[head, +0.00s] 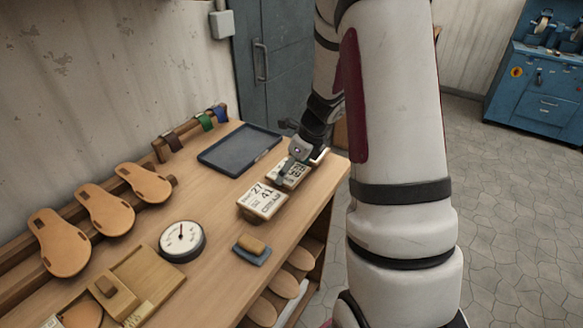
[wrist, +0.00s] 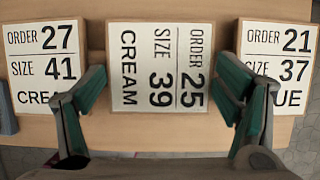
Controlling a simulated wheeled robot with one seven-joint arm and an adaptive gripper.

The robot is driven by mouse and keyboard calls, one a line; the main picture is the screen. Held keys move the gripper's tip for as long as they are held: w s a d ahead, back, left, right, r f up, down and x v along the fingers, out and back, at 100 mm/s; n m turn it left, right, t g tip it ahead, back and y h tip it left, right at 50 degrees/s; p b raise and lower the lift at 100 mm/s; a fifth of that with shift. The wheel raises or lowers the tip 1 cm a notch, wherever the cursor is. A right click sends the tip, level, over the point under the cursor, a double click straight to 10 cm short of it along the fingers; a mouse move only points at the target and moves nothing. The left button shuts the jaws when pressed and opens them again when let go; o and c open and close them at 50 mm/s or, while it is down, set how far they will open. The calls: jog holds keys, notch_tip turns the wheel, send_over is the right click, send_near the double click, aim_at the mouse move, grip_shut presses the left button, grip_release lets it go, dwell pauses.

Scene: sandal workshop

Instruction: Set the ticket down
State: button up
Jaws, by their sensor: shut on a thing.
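The ticket marked order 25, size 39, cream (wrist: 160,68) is between the fingers of my gripper (wrist: 163,95) in the wrist view, its print turned sideways. In the head view my gripper (head: 300,150) is over the bench's right end, with this ticket (head: 288,175) partly hidden below it. My gripper is shut on it. Whether its underside touches the bench, I cannot tell. The ticket for order 27, size 41, cream (head: 262,201) lies to its left, also in the wrist view (wrist: 42,60). The ticket for order 21, size 37 (wrist: 275,60) is to its right.
The wooden bench (head: 215,225) carries a dark tray (head: 240,148) behind the tickets. The bench's front edge is close to the tickets.

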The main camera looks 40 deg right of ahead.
jog(key=shift+f, duration=0.15)
jog(key=o, duration=1.1)
